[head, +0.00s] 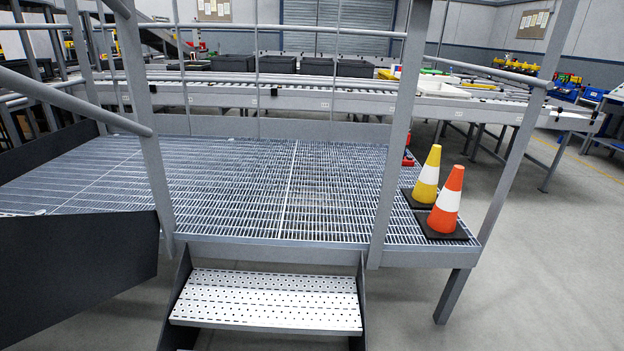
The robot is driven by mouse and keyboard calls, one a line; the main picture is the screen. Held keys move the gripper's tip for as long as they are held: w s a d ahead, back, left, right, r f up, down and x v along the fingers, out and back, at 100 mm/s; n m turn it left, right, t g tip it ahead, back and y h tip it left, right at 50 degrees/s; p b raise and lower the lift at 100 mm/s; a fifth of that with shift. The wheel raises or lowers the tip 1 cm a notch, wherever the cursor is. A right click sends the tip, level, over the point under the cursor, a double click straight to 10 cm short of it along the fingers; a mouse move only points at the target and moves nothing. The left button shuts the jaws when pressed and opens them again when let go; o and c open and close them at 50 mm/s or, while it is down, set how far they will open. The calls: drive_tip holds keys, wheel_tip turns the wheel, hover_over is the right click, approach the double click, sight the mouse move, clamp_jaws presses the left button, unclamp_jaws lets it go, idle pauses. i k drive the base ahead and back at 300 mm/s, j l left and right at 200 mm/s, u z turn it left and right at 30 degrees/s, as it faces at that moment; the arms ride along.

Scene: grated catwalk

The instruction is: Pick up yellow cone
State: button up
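A yellow cone (428,172) with a white band and a dark square base stands upright on the right part of the grated platform (240,190). An orange cone (447,196) with a white band stands just in front of it and to its right. The orange cone's base hides part of the yellow cone's base. My gripper does not show in the head view.
Grey railing posts (400,130) and rails stand at the platform's near edge. A perforated metal step (268,300) lies in front. A roller conveyor (300,88) with dark bins runs behind. Open concrete floor (570,260) lies at the right.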

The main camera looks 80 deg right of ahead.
sight(424, 196)
drive_tip(key=z, duration=3.15)
drive_tip(key=l, duration=0.9)
drive_tip(key=i+l, duration=0.2)
drive_tip(key=l, duration=0.15)
drive_tip(key=i+l+u, duration=0.15)
drive_tip(key=l, duration=0.2)
drive_tip(key=i+l, duration=0.25)
drive_tip(key=l, duration=0.15)
drive_tip(key=i+j+u, duration=0.15)
drive_tip(key=i, duration=0.5)
drive_tip(key=i+j+u, duration=0.1)
drive_tip(key=i, duration=0.55)
drive_tip(key=i+j, duration=0.4)
drive_tip(key=i+u, duration=0.05)
